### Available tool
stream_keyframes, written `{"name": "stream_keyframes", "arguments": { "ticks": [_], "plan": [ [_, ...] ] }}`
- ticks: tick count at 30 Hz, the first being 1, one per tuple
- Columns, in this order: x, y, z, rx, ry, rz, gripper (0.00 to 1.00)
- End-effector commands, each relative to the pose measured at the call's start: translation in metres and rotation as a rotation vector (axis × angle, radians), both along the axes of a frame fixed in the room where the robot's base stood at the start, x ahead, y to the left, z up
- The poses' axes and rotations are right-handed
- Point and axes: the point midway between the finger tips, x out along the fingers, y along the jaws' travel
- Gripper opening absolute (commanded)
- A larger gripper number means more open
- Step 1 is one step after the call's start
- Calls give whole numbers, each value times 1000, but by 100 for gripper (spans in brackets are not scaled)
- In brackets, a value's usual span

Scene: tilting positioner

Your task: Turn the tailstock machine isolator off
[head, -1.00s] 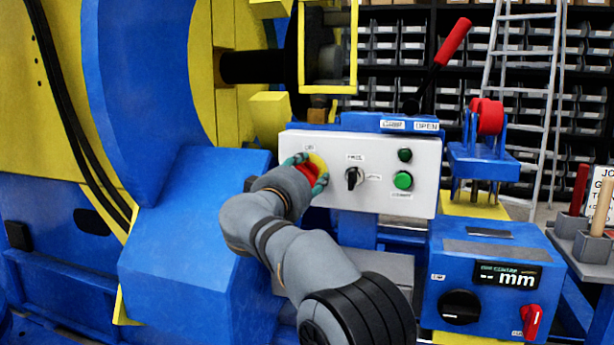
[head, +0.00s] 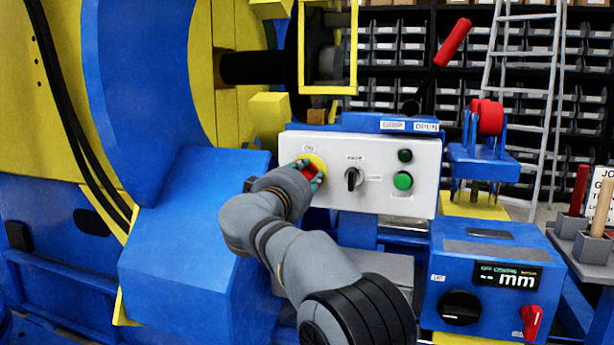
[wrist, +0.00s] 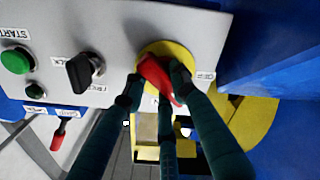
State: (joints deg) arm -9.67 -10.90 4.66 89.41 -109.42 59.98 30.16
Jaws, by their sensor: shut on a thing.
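The tailstock isolator is a red handle (wrist: 158,78) on a yellow round plate (wrist: 172,52), at the left end of a pale control panel (head: 385,195). In the wrist view the handle lies slanted, its lower end between a label reading OFF at the right and one that seems to read ON below. My gripper (wrist: 155,88) has dark teal fingers closed around the handle, on both sides of it. In the head view my gripper (head: 309,170) is at the yellow plate (head: 318,161) and covers most of the handle.
Beside the isolator on the panel are a black selector knob (head: 352,178) and a green button (head: 403,180). A blue box (head: 485,270) at lower right carries a black knob (head: 460,307) and another red handle (head: 531,321). The large blue positioner body (head: 190,230) stands close left.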

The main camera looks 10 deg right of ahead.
Motion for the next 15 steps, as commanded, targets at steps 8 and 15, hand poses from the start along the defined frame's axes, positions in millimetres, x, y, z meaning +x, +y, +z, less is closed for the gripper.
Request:
{"name": "stream_keyframes", "arguments": {
  "ticks": [8,15],
  "plan": [
    [0,0,0,-36,22,-1,0],
    [0,0,1,-159,95,-2,0]
  ]
}}
